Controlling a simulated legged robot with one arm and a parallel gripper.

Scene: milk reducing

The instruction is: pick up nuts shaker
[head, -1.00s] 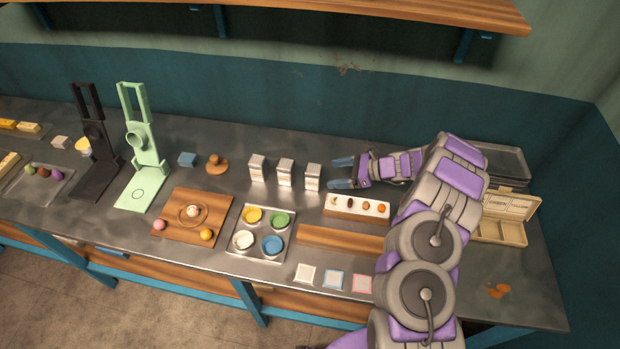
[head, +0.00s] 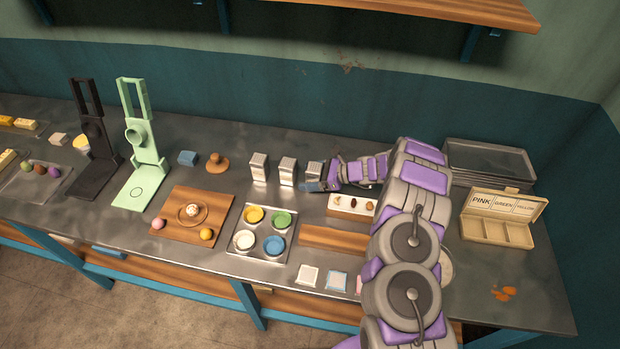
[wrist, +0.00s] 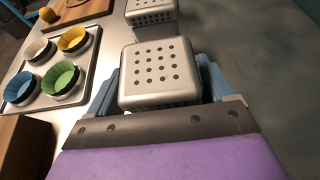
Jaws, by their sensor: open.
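Three pale metal shakers stand in a row on the counter in the head view: a left one (head: 259,168), a middle one (head: 288,171) and a right one (head: 314,168). I cannot read their labels, so I cannot tell which is the nuts shaker. My gripper (head: 315,181) is at the right shaker. In the wrist view that shaker's perforated top (wrist: 160,74) sits between the two blue fingers of my open gripper (wrist: 158,84), one on each side. I cannot tell whether the fingers touch it. The middle shaker (wrist: 152,14) is just beyond.
A tray of coloured cups (head: 242,258) also shows in the wrist view (wrist: 32,100). A white holder with small nut-like pieces (head: 352,207) lies in front of my gripper. A wooden board (head: 180,232), a labelled box (head: 497,232) and stacked trays (head: 490,160) are around.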

